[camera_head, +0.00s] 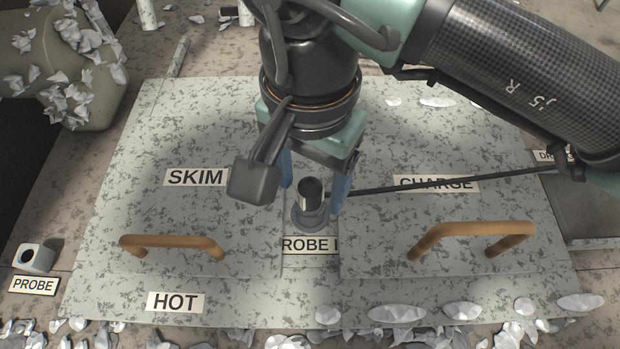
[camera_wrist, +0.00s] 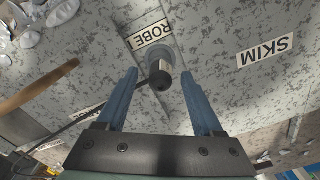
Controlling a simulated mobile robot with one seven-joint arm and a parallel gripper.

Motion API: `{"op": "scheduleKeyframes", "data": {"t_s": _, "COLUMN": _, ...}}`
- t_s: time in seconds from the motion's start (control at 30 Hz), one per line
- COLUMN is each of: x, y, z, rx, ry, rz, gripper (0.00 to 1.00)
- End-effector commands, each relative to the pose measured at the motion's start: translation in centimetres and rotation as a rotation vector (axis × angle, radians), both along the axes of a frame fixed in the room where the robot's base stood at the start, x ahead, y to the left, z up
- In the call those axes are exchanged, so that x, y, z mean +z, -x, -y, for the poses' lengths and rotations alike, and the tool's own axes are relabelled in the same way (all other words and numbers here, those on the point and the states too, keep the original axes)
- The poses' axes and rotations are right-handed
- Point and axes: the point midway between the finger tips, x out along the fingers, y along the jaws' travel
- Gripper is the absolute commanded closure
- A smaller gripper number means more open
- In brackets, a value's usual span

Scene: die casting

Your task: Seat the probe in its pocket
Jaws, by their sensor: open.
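The probe (camera_head: 311,192), a short cylinder with a black top, stands roughly upright in a round grey collar (camera_head: 298,222) in the head view. The collar is behind a label (camera_head: 309,245) reading "ROBE I", partly cut off. My gripper (camera_head: 312,200) points down with its blue fingers open, one on each side of the probe. In the wrist view the probe's black end (camera_wrist: 160,80) shows between the fingertips of my gripper (camera_wrist: 159,75), with gaps on both sides. How deep the probe sits in the collar is hidden.
A thin dark rod or cable (camera_head: 450,183) runs right from near the probe. Tan handles (camera_head: 170,242) (camera_head: 475,232) stand on both sides. A white holed block (camera_head: 36,257) behind a "PROBE" label is at far left, its hole empty. Metal scraps line the front edge.

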Motion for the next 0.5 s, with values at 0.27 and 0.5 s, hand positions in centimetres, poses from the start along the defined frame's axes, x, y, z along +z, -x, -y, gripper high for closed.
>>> {"op": "scheduleKeyframes", "data": {"t_s": 0.27, "x": 5.4, "y": -0.1, "z": 0.0, "rx": -0.001, "ry": 0.001, "rz": 0.006, "gripper": 0.32}}
{"op": "scheduleKeyframes", "data": {"t_s": 0.5, "x": 10.1, "y": 0.0, "z": -0.1, "rx": 0.0, "ry": 0.001, "rz": 0.003, "gripper": 0.32}}
